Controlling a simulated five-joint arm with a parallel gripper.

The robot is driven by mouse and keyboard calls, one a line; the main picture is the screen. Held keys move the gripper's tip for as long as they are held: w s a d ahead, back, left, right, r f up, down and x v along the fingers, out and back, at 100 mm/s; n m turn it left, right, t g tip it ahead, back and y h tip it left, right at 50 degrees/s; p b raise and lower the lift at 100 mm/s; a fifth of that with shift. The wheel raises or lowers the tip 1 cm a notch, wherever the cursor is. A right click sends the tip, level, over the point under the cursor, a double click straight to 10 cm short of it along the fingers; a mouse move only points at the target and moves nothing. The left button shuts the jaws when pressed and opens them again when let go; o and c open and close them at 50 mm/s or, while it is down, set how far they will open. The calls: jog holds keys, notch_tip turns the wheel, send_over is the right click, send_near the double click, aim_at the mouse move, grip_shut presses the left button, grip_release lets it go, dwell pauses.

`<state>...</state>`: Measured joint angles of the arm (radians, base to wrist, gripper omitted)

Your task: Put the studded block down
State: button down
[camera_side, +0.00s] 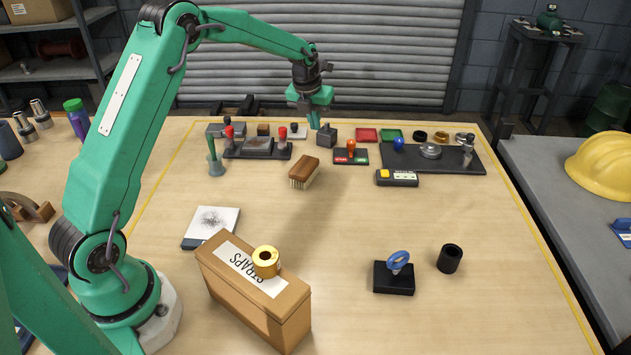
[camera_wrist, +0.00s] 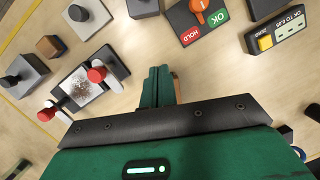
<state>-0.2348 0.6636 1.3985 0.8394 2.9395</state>
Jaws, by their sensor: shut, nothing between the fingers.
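My gripper (camera_side: 313,123) is shut and empty, pointing down above the back of the bench. Its green fingers (camera_wrist: 158,86) lie together in the wrist view. I cannot tell for certain which thing is the studded block. A dark grey block (camera_side: 327,138) stands on the bench just right of and below my fingertips in the side view; it is partly cut off at the top of the wrist view (camera_wrist: 143,8). A grey block with a dark knob (camera_wrist: 22,75) stands at the left of the wrist view. No block is in my gripper.
A fixture with red-handled clamps (camera_side: 258,147) stands left of my gripper. A wooden brush (camera_side: 304,171), a HOLD/OK box (camera_side: 351,156) and a dark tray (camera_side: 450,160) stand nearby. A STRAPS carton (camera_side: 250,290) stands in front. The middle of the bench is clear.

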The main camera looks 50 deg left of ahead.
aim_at(330, 128)
jog(key=x, duration=0.9)
jog(key=shift+s+a, duration=0.1)
jog(key=shift+a, duration=0.15)
jog(key=shift+w+a+f, duration=0.1)
jog(key=shift+w+f, duration=0.1)
jog(key=shift+w, duration=0.1)
jog(key=shift+w+a, duration=0.4)
jog(key=shift+w, duration=0.35)
jog(key=shift+w+a, duration=0.35)
jog(key=shift+w, duration=0.4)
jog(key=shift+w, duration=0.1)
jog(key=shift+w+a, duration=0.5)
jog(key=shift+w, duration=0.55)
jog(key=shift+w+a, duration=0.5)
jog(key=shift+w, duration=0.55)
jog(key=shift+w+a, duration=0.5)
jog(key=shift+w, duration=0.55)
jog(key=shift+w+a, duration=0.1)
jog(key=shift+s+d+r, duration=0.1)
jog(key=shift+s+d, duration=0.15)
jog(key=shift+s, duration=0.15)
